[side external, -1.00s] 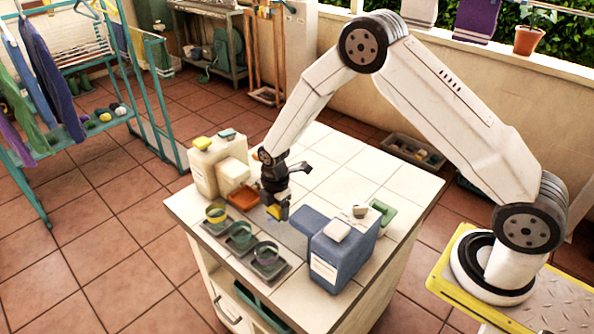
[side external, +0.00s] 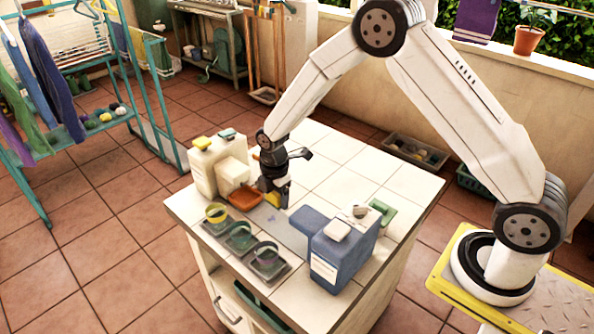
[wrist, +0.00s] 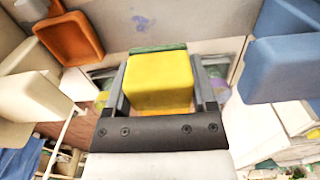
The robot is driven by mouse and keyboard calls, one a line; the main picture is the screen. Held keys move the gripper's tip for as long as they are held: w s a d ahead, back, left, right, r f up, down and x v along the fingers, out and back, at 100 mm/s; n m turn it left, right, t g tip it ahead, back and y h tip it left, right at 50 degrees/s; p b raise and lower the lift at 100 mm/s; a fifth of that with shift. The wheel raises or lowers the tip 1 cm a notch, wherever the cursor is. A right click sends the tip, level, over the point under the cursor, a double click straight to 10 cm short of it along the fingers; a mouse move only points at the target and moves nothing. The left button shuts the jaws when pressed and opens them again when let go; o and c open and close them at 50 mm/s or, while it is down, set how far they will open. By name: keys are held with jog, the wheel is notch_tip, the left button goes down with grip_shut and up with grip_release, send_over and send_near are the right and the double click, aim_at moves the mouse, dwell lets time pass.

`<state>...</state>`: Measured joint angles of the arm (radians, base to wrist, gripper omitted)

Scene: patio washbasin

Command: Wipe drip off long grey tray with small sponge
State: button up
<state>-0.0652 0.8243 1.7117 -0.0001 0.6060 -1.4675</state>
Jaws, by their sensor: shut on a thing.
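My gripper (side external: 275,196) is shut on a small yellow sponge (wrist: 160,78) with a green layer along one edge. The sponge fills the space between the fingers in the wrist view. The long grey tray (side external: 292,236) lies on the white-tiled counter between the cream and blue containers; part of it is hidden. A bluish drip (wrist: 143,22) shows as a faint smear on the pale grey surface ahead of the sponge in the wrist view. My gripper is low over the tray's far part; I cannot tell whether the sponge touches it.
A blue container (side external: 342,252) stands on the right, and a cream container (side external: 204,166) at the back left. An orange scoop (side external: 245,197) lies close beside my gripper. The counter's back right has open tiles.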

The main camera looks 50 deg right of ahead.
aim_at(278, 225)
jog(key=shift+f, duration=0.2)
jog(key=shift+f, duration=3.45)
jog(key=shift+w+f, duration=0.2)
jog(key=shift+f, duration=0.25)
jog(key=shift+c, duration=0.5)
jog(key=shift+w, duration=1.3)
jog(key=shift+w+f, duration=0.15)
jog(key=shift+w, duration=0.3)
jog(key=shift+s+r, duration=0.2)
jog(key=shift+s, duration=0.15)
jog(key=shift+s+f, duration=0.15)
jog(key=shift+s, duration=1.55)
jog(key=shift+c, duration=0.2)
jog(key=shift+w+r, duration=0.1)
jog(key=shift+r, duration=4)
